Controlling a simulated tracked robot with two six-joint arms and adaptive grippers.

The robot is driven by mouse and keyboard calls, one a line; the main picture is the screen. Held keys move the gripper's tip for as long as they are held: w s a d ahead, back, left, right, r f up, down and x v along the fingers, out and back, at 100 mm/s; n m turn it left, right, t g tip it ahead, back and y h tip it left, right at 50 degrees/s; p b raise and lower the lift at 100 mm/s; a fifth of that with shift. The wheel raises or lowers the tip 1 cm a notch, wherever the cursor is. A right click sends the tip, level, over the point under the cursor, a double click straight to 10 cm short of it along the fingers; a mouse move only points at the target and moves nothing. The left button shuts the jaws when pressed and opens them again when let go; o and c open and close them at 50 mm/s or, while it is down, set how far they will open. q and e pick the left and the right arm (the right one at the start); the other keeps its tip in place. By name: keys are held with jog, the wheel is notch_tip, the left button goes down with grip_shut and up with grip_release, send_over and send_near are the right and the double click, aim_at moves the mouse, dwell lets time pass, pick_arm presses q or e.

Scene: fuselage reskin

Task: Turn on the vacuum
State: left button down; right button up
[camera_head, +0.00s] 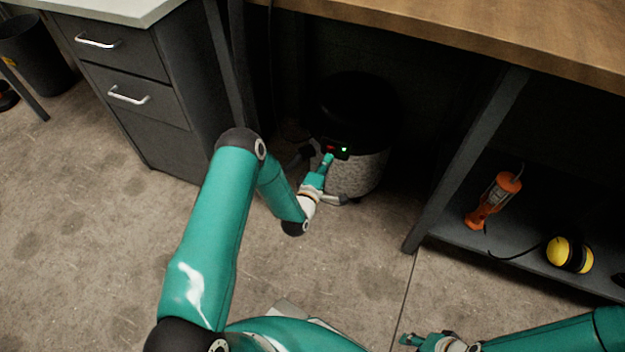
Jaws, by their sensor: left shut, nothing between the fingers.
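The vacuum (358,174) stands on the floor under the workbench, with a black top and a grey speckled drum. On its front is a dark switch panel (336,148) with a red spot and a lit green light. My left gripper (327,159) is shut and empty, with its tip at or just below the panel. I cannot tell whether it touches the panel. My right gripper (405,340) is low at the bottom right, away from the vacuum; its finger opening is not clear.
A grey drawer cabinet (135,110) stands to the left of the vacuum. A slanted dark bench leg (465,160) stands to the right. The lower shelf (520,262) holds an orange work light (493,200) and yellow ear muffs (568,254). The wooden bench top (480,30) overhangs the vacuum. Open floor lies in front.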

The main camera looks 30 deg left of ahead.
pick_arm(q)
jog(key=s+d+f+p, duration=0.1)
jog(key=s+d+p, duration=0.1)
jog(key=s, duration=1.1)
jog(key=shift+s+f, duration=0.25)
jog(key=shift+f, duration=0.15)
jog(key=shift+w, duration=0.1)
